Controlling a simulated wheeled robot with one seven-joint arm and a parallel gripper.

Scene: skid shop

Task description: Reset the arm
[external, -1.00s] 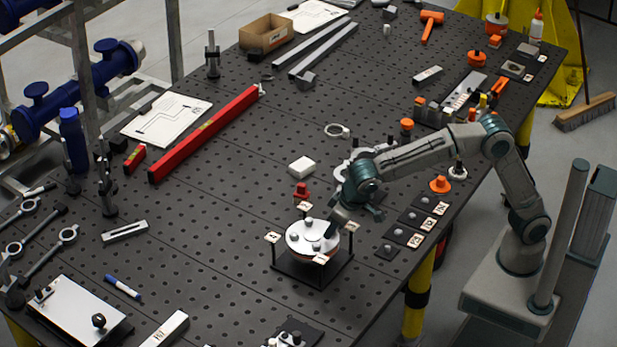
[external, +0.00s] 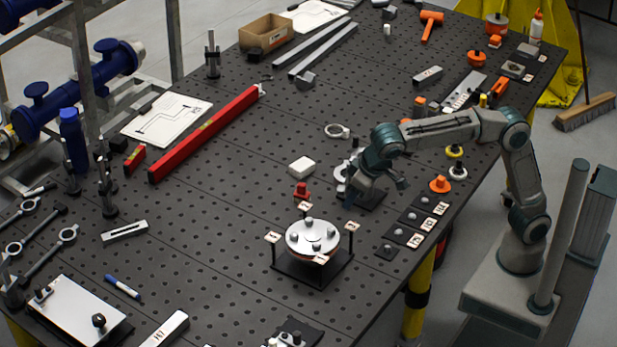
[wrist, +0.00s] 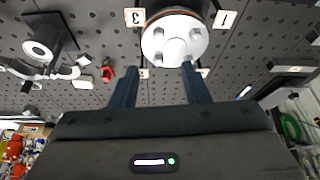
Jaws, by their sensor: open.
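My gripper (external: 376,190) is open and empty, raised above the table to the upper right of a round fixture. It also shows in the wrist view (wrist: 158,75), with its two fingers apart. The fixture's pale disc (external: 313,237) has several round studs on top and sits over a black square base (external: 318,276). Posts with numbered tags stand around it. In the wrist view the disc (wrist: 174,40) lies beyond the fingertips, apart from them.
The perforated black table (external: 235,215) is crowded. Near my gripper are a white block (external: 301,166), a red part (external: 302,191), an orange knob (external: 440,185) and a row of black pads with tags (external: 415,218). A long red level (external: 205,134) lies farther left. Open table lies left of the fixture.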

